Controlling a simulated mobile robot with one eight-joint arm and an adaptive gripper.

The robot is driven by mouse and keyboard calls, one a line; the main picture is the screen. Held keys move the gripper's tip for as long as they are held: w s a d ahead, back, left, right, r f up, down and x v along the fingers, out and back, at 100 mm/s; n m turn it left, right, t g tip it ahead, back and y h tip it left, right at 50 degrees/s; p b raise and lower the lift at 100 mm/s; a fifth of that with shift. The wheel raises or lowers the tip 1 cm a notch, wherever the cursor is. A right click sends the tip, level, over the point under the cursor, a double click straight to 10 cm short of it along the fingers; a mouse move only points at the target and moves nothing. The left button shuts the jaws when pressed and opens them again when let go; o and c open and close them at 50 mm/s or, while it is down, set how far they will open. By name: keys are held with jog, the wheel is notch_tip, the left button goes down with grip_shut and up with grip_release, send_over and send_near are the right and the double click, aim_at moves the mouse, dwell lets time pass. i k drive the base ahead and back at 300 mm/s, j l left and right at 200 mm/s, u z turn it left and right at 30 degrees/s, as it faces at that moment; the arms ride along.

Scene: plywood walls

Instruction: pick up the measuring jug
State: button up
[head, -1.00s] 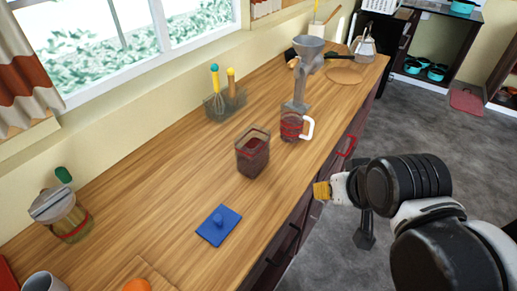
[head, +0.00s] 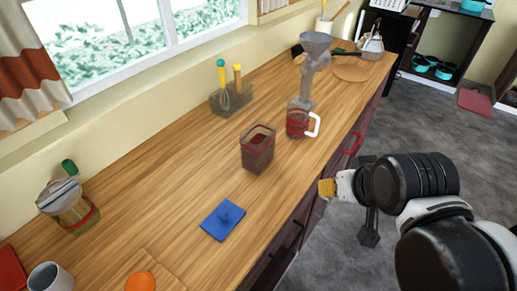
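The measuring jug (head: 296,124) is clear with red markings and a white handle on its right side. It stands upright on the wooden counter, near the front edge and just in front of a grey grinder. My gripper (head: 326,188) shows as a yellow-tipped end on my arm, at the right. It is beyond the counter's front edge, nearer to me than the jug and apart from it. Its fingers are too small and edge-on to tell whether they are open.
A clear container with dark red contents (head: 257,150) stands left of the jug. The grey grinder (head: 311,75) rises behind it. A blue lid (head: 223,219) lies on the counter (head: 150,190). A red drawer handle (head: 352,143) sticks out from the cabinet front. A utensil holder (head: 229,101) stands near the wall.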

aim_at(303, 122)
jog(key=i+l, duration=0.25)
jog(key=l, duration=0.15)
jog(key=i+l, duration=0.25)
jog(key=l, duration=0.15)
jog(key=i+l, duration=0.5)
jog(key=l, duration=0.25)
